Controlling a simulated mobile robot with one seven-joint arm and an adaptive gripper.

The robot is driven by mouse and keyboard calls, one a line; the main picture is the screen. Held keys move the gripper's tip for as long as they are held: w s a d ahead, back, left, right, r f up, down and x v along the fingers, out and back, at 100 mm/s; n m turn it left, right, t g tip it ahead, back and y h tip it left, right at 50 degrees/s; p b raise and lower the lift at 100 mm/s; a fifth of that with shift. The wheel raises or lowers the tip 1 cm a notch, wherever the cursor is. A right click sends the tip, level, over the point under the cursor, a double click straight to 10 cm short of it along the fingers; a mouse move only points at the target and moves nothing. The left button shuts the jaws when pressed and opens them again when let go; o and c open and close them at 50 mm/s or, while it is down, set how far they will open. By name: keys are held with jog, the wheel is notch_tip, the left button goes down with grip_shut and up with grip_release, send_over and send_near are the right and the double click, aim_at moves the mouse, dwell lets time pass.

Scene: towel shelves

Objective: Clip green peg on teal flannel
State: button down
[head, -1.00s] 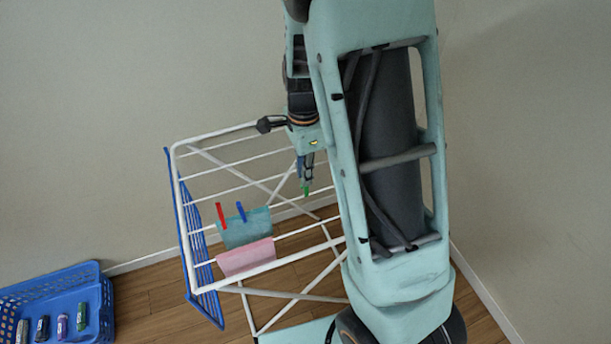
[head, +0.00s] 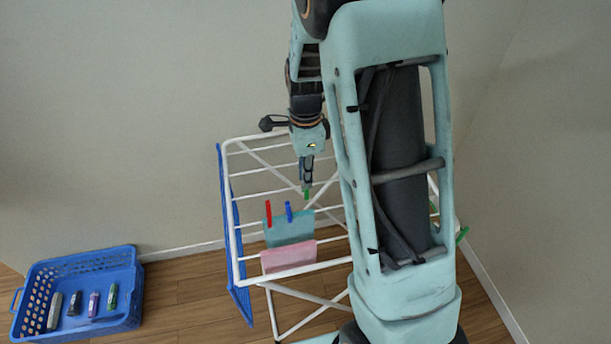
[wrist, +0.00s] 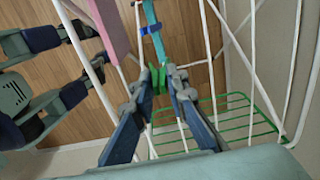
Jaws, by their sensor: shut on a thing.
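My gripper (head: 306,186) is shut on the green peg (head: 307,194), held above the drying rack. In the wrist view the green peg (wrist: 158,78) stands between the fingertips of my gripper (wrist: 160,88). The teal flannel (head: 290,232) hangs over a rack rail, below and slightly left of my gripper in the head view. A red peg (head: 268,213) and a blue peg (head: 289,211) are clipped along its top. In the wrist view the teal flannel (wrist: 150,14) shows edge-on beyond the green peg, with the blue peg (wrist: 152,28) across it. The green peg looks apart from the flannel.
A pink flannel (head: 285,258) hangs on the rail in front. The white rack (head: 232,190) has a blue side wing (head: 228,225) and a green one (wrist: 235,122). My arm hides the rack's right part.

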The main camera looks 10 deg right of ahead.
jog(key=b, duration=0.5)
send_over(305, 212)
jog(key=shift+d+f, duration=0.1)
jog(key=shift+f, duration=3.4)
jog(key=shift+f+b, duration=1)
jog(key=shift+f, duration=0.5)
jog(key=c, duration=1.8)
grip_release()
jog(key=shift+o, duration=1.4)
jog(key=shift+r, duration=0.1)
notch_tip(305, 212, up, 7)
jog(key=p, duration=0.5)
jog(key=shift+p, duration=0.35)
